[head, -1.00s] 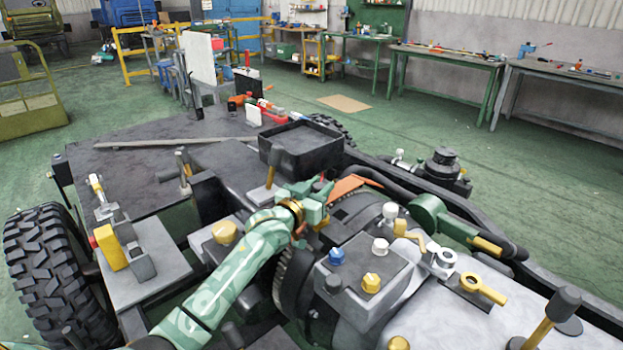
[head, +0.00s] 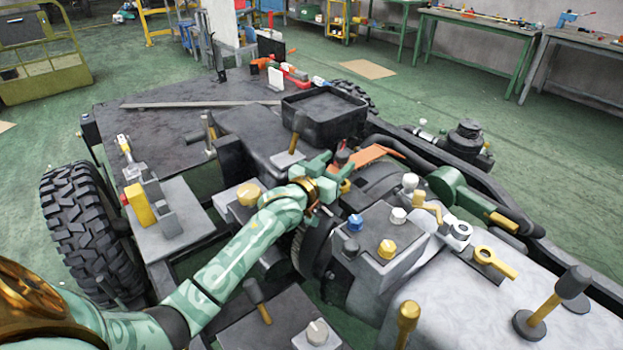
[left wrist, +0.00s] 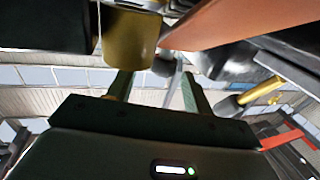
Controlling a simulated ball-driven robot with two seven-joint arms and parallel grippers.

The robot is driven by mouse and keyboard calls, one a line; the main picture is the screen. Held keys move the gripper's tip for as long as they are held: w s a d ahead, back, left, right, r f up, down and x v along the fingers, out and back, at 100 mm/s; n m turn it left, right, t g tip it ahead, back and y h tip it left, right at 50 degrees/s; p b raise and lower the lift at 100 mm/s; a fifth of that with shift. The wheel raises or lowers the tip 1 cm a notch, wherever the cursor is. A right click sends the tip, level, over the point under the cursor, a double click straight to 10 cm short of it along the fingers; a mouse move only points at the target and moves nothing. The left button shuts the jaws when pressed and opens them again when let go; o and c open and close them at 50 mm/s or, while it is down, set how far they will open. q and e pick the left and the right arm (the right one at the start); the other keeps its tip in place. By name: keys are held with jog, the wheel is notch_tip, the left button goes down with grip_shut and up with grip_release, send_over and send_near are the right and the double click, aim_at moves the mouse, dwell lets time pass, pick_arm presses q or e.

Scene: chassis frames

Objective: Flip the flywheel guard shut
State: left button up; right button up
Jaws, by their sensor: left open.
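The flywheel guard is an orange plate (head: 372,155) above a dark ribbed housing in the middle of the chassis. It looks raised and tilted, though its hinge is hard to make out. My left gripper (head: 328,172) is open, close beside the guard's left end. Whether they touch is unclear. In the left wrist view, the guard (left wrist: 225,22) crosses the upper right, beyond the open fingers (left wrist: 158,88), with nothing gripped between them. A brass knob (left wrist: 132,40) shows near the fingers there. My right gripper is not in view.
A grey block with blue, white and yellow knobs (head: 378,240) stands just right of my left forearm. A black tray (head: 325,112) sits behind the gripper. A green cylinder (head: 455,190) lies to the right. Upright levers (head: 555,300) stand at the lower right.

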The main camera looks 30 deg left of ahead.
pick_arm(q)
jog(key=s+p, duration=0.3)
jog(key=s, duration=0.9)
jog(key=shift+s+a, duration=0.3)
jog(key=shift+a, duration=0.1)
